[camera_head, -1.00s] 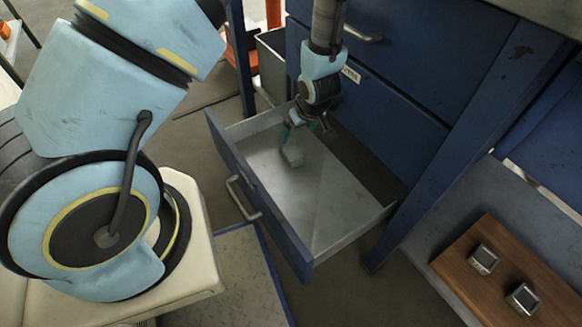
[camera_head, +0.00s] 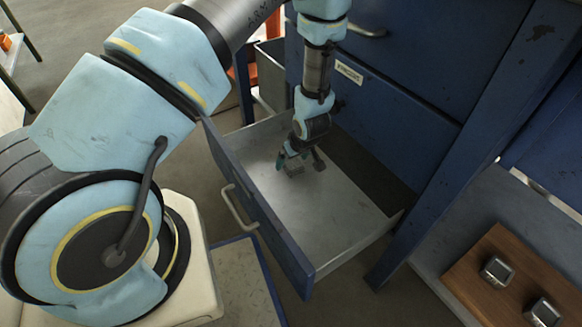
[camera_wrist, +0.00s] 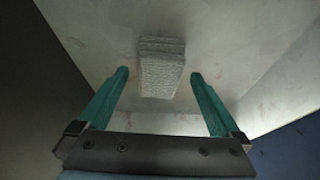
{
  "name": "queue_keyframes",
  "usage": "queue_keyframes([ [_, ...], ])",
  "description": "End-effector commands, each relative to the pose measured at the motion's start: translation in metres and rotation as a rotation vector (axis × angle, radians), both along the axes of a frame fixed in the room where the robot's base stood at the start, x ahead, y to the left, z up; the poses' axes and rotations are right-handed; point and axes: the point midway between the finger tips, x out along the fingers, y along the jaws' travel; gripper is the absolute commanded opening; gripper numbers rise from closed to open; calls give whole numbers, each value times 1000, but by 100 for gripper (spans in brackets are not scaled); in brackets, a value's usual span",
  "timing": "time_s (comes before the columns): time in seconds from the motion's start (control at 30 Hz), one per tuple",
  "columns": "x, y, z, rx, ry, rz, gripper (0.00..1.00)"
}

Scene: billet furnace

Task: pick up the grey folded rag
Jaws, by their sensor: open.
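The grey folded rag (camera_wrist: 161,70) lies on the floor of the open drawer (camera_head: 345,220). In the wrist view it is a small, pale, layered block, ahead of and between the two teal fingers. My gripper (camera_wrist: 160,75) is open and empty, with a gap between each finger and the rag. In the head view my gripper (camera_head: 296,164) points down inside the drawer, close above the rag (camera_head: 293,169), which it partly hides. I cannot tell the exact height of the fingertips above the drawer floor.
The drawer's blue front (camera_head: 260,215) with its handle (camera_head: 240,207) and its side walls surround the gripper. The blue cabinet (camera_head: 400,110) rises behind. A wooden board (camera_head: 520,280) with two small square gauges lies at the right. The rest of the drawer looks empty.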

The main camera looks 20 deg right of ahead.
Motion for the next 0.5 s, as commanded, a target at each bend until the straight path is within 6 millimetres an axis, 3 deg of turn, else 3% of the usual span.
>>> queue_keyframes([
  [0.1,4,0,-12,-1,1,-1,100],
  [0.3,4,0,-11,0,0,-2,100],
  [0.5,4,0,-11,0,0,-2,79],
])
